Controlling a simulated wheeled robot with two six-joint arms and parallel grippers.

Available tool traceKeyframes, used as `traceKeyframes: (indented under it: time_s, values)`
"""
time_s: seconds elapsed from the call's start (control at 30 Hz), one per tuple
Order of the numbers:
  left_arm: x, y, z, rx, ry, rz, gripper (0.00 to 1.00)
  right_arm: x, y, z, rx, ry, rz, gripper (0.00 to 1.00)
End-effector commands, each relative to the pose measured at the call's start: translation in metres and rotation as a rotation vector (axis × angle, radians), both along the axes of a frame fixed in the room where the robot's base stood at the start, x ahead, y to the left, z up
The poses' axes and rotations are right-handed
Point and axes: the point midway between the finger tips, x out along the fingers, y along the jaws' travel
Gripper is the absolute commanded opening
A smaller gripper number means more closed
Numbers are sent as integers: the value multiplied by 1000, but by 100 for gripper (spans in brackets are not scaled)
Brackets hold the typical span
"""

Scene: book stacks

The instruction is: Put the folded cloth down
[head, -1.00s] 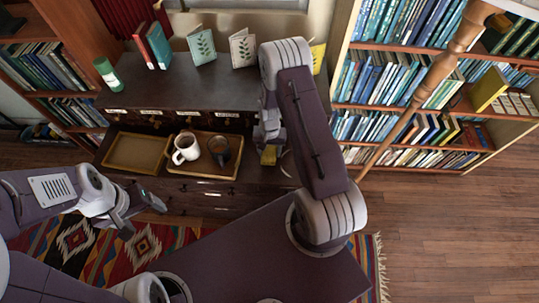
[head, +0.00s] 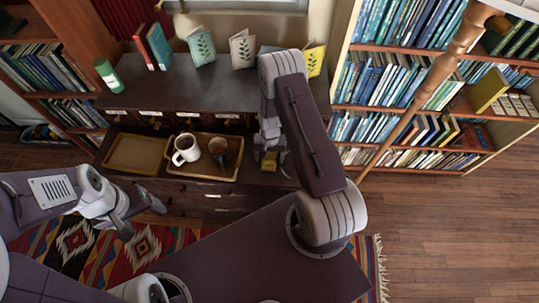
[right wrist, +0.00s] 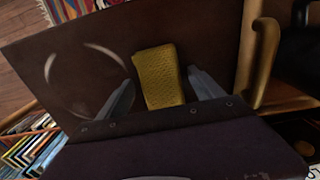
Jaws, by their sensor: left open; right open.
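The folded cloth (right wrist: 160,78) is a yellow, textured, block-like bundle. In the right wrist view it lies on a dark brown surface between the spread fingers of my right gripper (right wrist: 162,84), with gaps on both sides. In the head view the cloth (head: 269,162) is partly hidden under my right gripper (head: 267,151), to the right of the mug tray. My right gripper is open. My left gripper (head: 142,211) is open and empty, in front of the cabinet over the rug.
A pale ring mark (right wrist: 52,70) shows on the dark surface. Cards and a green cylinder (head: 108,75) stand on the cabinet top.

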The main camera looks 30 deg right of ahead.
Motion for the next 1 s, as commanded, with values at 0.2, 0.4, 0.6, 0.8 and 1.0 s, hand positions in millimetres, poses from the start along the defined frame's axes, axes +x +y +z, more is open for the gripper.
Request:
traceKeyframes:
  time_s: [0.2, 0.4, 0.6, 0.8, 1.0]
  values:
    - [0, 0, 1, 0, 0, 0, 77, 1, -1, 31, -1, -5, 1, 76]
    - [0, 0, 0, 0, 0, 0, 77, 1, -1, 83, -1, -5, 0, 76]
    - [0, 0, -1, 0, 0, 0, 77, 1, -1, 116, -1, -3, -1, 76]
    - [0, 0, 0, 0, 0, 0, 77, 0, -1, 124, 0, 0, 1, 76]
    - [0, 0, 0, 0, 0, 0, 77, -33, 32, 185, -7, -48, 197, 76]
